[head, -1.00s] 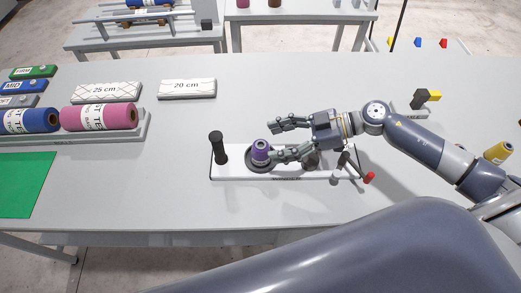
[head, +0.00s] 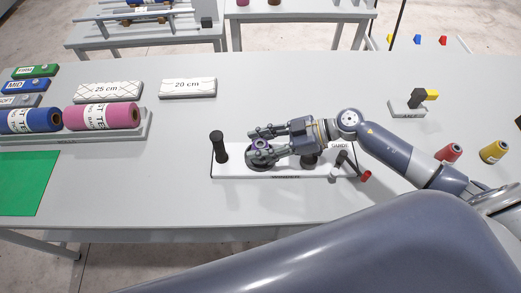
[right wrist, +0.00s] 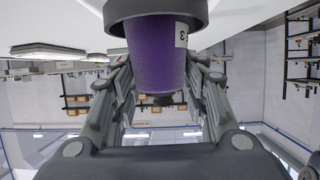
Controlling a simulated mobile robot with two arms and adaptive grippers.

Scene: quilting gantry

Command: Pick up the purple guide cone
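The purple guide cone (head: 261,146) stands on the dark round seat of a white fixture plate (head: 232,172) in the head view, mostly hidden by my right gripper. My right gripper (head: 262,144) reaches in from the right with one finger on each side of the cone. In the right wrist view the cone (right wrist: 157,55) fills the space between the spread fingers (right wrist: 158,90), its wide end against a dark disc at the top. The fingers look open around it; firm contact does not show. My left gripper is not in view.
A black post (head: 218,147) stands left of the cone on the plate, and a red-tipped lever (head: 365,176) sits at its right end. Red (head: 449,153) and yellow (head: 494,152) spools stand at the right. Blue and pink rolls (head: 101,117) lie in a left tray.

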